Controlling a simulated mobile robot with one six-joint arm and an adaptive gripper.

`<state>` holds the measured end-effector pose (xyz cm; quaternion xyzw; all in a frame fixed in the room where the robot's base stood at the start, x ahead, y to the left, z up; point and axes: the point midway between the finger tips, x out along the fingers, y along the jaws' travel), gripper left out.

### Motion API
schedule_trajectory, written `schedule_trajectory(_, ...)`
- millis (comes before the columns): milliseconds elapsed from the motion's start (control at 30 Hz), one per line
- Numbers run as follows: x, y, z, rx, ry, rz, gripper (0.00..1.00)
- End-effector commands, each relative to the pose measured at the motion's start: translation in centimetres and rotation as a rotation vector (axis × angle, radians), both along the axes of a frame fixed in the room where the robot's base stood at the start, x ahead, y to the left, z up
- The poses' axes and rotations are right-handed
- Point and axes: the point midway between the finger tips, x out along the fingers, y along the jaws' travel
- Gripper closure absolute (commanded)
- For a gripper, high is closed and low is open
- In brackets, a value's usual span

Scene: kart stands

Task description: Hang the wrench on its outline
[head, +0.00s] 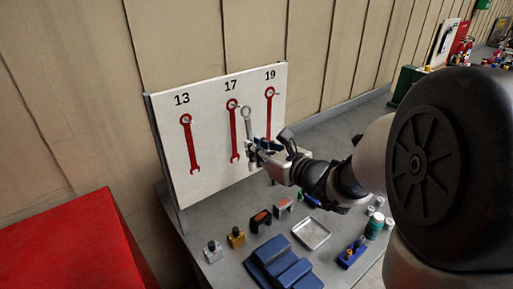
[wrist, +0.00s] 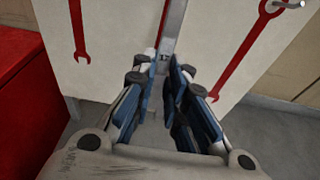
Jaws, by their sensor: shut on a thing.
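A grey wrench (head: 247,122) stands upright in my gripper (head: 260,150), ring end up, just in front of the white board (head: 207,155). In the head view it shows between the red outline under 17 (head: 234,135) and the red outline under 19 (head: 269,108). The red outline under 13 (head: 190,145) is at the left and uncovered. In the wrist view the wrench (wrist: 169,35) runs up between the fingers of my gripper (wrist: 163,70) and partly covers the middle red outline.
The grey bench (head: 222,268) holds a blue block (head: 280,265), a metal tray (head: 311,233), a green can (head: 374,225) and several small tools below the board. A red cabinet (head: 75,250) stands at the left. The space before the board's left part is clear.

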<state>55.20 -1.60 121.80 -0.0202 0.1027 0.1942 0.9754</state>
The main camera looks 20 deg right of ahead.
Motion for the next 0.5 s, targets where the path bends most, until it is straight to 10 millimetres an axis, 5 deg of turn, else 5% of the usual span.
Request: schedule_trajectory(500,2.9,1.3,-0.2,-0.001,0.0,0.001,1.0)
